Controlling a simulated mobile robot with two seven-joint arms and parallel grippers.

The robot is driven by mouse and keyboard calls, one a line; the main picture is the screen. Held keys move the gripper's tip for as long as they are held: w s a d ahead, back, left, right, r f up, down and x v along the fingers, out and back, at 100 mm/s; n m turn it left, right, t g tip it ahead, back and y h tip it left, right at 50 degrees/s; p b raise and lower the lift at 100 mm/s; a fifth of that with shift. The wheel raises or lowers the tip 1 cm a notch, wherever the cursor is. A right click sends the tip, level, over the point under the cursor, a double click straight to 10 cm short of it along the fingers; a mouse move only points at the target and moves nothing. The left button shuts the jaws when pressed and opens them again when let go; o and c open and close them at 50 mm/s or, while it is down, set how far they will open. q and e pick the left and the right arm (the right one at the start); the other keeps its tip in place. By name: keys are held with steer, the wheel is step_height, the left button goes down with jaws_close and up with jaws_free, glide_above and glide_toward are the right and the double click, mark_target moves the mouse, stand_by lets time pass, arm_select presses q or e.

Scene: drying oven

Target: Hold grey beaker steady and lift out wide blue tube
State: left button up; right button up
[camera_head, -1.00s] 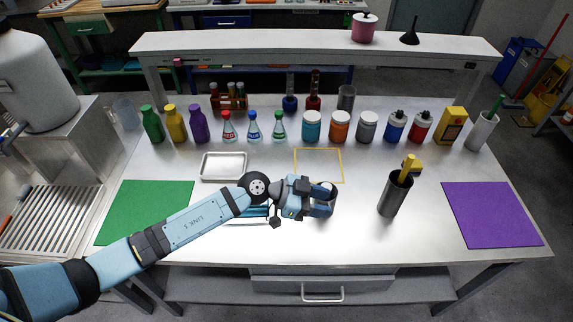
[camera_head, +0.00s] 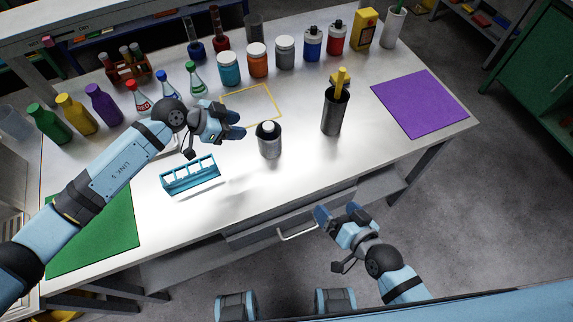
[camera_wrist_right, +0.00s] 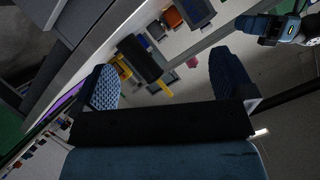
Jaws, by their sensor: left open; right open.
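A small dark grey cylindrical vessel (camera_head: 269,146) with a round white top stands upright near the front middle of the table; it may be the grey beaker. I cannot make out a wide blue tube in it. My left gripper (camera_head: 240,125) is open just left of and behind this vessel, and apart from it. A blue rack (camera_head: 190,176) stands to its left. My right gripper (camera_head: 335,212) is open and empty in front of the table edge; its spread fingers also show in the right wrist view (camera_wrist_right: 165,85).
A tall dark cup (camera_head: 334,113) with a yellow tool stands right of the vessel. Bottles and jars, including an orange jar (camera_head: 257,60), line the back. A green mat (camera_head: 95,235) and purple mat (camera_head: 420,103) lie at the sides. The drawer handle (camera_head: 297,232) projects at the front.

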steer(key=w+a+r+m+t+y, duration=0.1)
steer(key=w+a+r+m+t, duration=0.3)
steer(key=m, duration=0.4)
steer(key=m+g+h, duration=0.2)
steer(key=m+g, duration=0.2)
steer(key=m, duration=1.9)
glide_toward(274, 148)
steer(key=x, duration=1.2)
steer(key=shift+r, duration=0.1)
steer(key=c, duration=1)
